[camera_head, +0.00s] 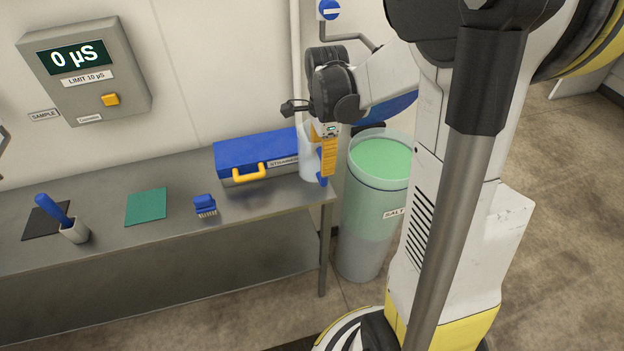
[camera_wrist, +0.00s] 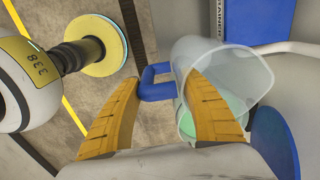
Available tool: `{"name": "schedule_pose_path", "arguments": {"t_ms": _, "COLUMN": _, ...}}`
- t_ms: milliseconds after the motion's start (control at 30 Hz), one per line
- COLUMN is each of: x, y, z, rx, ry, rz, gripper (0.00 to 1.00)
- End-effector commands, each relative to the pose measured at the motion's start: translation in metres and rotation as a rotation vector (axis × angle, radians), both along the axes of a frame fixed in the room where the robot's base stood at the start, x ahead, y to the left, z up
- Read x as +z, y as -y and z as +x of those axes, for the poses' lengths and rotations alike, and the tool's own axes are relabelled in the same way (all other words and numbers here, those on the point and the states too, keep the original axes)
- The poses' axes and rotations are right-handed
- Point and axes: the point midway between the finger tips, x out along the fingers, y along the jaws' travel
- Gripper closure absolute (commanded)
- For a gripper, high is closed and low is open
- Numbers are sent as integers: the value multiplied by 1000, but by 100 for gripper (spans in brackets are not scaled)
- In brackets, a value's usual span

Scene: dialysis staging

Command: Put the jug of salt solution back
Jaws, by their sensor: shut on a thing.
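The clear jug (camera_head: 308,165) is at the right end of the steel bench, beside the blue-lidded box. In the wrist view the jug (camera_wrist: 238,65) shows its clear wall, with pale green in or through its lower part. Its blue handle (camera_wrist: 157,83) lies between the yellow fingers of my gripper (camera_wrist: 163,84). In the head view my gripper (camera_head: 328,165) points down and is shut on the jug, covering part of it. I cannot tell whether the jug's base touches the bench. The salt barrel (camera_head: 360,225), with green liquid, stands right of the bench.
The blue-lidded box (camera_head: 257,148) with a yellow handle sits close left of the jug. A blue brush (camera_head: 205,206), a green mat (camera_head: 146,206) and a white cup (camera_head: 75,232) are farther left on the bench (camera_head: 160,245). A meter (camera_head: 84,72) reads 0 µS.

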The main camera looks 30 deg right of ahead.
Motion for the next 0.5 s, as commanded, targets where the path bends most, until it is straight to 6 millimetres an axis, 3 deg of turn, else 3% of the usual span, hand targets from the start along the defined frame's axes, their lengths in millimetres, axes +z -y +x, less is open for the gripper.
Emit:
{"name": "schedule_pose_path", "arguments": {"t_ms": 167, "x": -13, "y": -18, "z": 9, "rx": 0, "ry": 0, "rz": 0, "gripper": 92}}
{"name": "schedule_pose_path", "arguments": {"t_ms": 267, "x": -18, "y": -20, "z": 10, "rx": -1, "ry": 0, "rz": 0, "gripper": 92}}
{"name": "schedule_pose_path", "arguments": {"t_ms": 500, "x": -53, "y": -19, "z": 10, "rx": -2, "ry": 0, "rz": 0, "gripper": 92}}
